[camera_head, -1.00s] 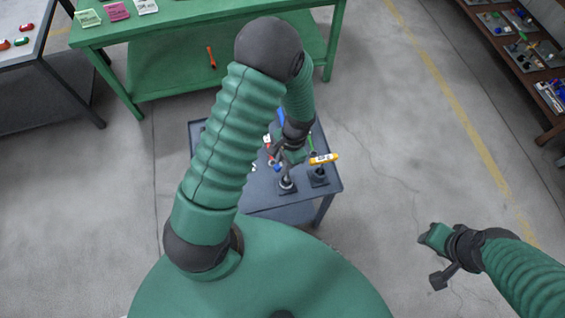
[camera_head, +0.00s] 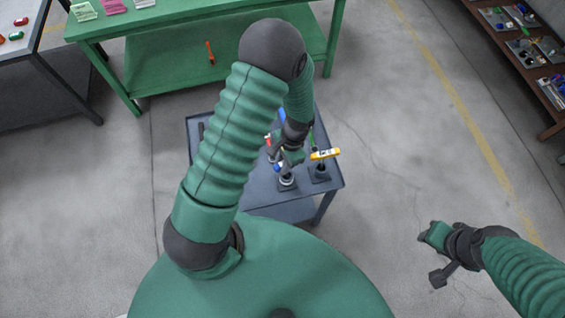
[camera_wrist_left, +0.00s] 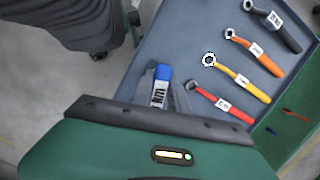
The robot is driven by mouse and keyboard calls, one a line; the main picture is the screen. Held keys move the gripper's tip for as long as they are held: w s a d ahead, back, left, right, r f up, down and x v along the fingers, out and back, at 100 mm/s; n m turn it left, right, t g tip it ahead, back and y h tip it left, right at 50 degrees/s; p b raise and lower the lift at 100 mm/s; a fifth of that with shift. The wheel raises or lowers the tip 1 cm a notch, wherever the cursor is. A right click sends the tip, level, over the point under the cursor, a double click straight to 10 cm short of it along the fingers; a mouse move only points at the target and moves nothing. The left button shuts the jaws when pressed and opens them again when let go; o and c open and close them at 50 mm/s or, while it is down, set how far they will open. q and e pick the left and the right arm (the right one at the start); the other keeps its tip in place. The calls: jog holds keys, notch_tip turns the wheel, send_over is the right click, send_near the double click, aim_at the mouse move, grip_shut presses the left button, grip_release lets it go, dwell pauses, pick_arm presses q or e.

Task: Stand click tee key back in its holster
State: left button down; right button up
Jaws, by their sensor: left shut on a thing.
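My left gripper (camera_head: 287,160) is over the small blue-grey table, in front of the screw jacks. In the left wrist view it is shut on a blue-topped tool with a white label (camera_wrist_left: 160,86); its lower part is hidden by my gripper. I cannot tell for certain that this is the click tee key. Another black-based jack (camera_head: 287,182) stands just below my left gripper. No holster can be made out. My right gripper (camera_head: 432,237) hangs over bare floor, away from the table.
In the left wrist view, red (camera_wrist_left: 222,104), yellow (camera_wrist_left: 238,78), orange (camera_wrist_left: 254,51) and black (camera_wrist_left: 272,25) labelled wrenches lie on the blue-grey table (camera_head: 262,205). A green bench (camera_head: 225,75) stands behind, and a brown shelf (camera_head: 520,70) stands at the right. The floor between is clear.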

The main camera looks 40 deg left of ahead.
pick_arm(q)
jog(key=shift+f, duration=0.4)
jog(key=c, duration=1.2)
grip_release()
jog(key=b+v, duration=0.1)
jog(key=v, duration=1.6)
jog(key=shift+f, duration=0.1)
jog(key=s+d+n+t+h+b, duration=0.1)
jog(key=s+d+n+t, duration=0.2)
jog(key=s+n+t, duration=0.1)
jog(key=shift+s+d+f+n+t+b, duration=0.3)
jog(key=shift+s+t+b, duration=0.15)
jog(key=shift+s, duration=0.4)
